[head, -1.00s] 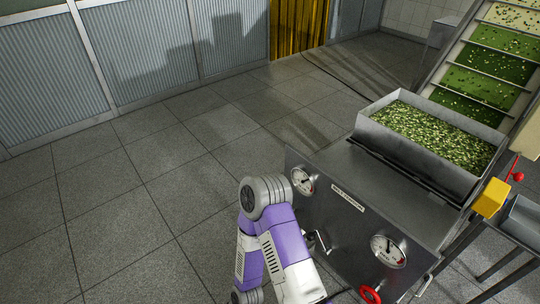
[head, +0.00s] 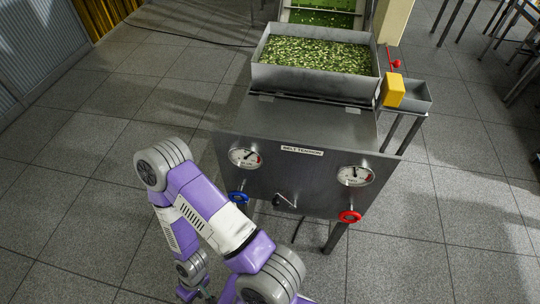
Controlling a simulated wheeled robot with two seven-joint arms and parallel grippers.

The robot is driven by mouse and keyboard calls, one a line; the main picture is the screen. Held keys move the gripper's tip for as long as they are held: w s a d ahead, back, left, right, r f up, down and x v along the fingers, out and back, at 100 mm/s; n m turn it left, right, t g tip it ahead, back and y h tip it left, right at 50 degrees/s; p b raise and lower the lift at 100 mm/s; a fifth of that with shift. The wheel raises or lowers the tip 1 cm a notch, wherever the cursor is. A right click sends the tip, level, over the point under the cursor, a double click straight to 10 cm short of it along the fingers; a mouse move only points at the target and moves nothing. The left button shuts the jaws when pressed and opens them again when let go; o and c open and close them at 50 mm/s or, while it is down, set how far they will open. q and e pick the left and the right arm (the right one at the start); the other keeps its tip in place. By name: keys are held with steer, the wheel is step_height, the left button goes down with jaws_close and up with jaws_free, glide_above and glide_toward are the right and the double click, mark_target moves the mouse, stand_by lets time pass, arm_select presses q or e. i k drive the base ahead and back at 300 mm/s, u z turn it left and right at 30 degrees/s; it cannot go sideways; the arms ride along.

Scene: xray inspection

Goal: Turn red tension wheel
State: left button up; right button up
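The red tension wheel (head: 349,217) sits low on the right of the steel front panel (head: 300,178), below the right round gauge (head: 355,176). Nothing touches it. A blue wheel (head: 238,198) sits low on the left of the panel, below the left gauge (head: 244,157). A small crank handle (head: 285,201) is between the wheels. My purple and white left arm is folded in front of the panel's left side, with its wrist at the bottom edge.
A hopper (head: 315,83) full of green pieces stands on top of the machine, with a conveyor behind it. A yellow box (head: 394,90) and a small grey tray (head: 416,97) are at its right.

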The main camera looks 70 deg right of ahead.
mark_target(349, 216)
steer(key=z, duration=3.55)
steer(key=k, duration=0.7)
steer(key=z, duration=0.8)
steer(key=i, duration=0.5)
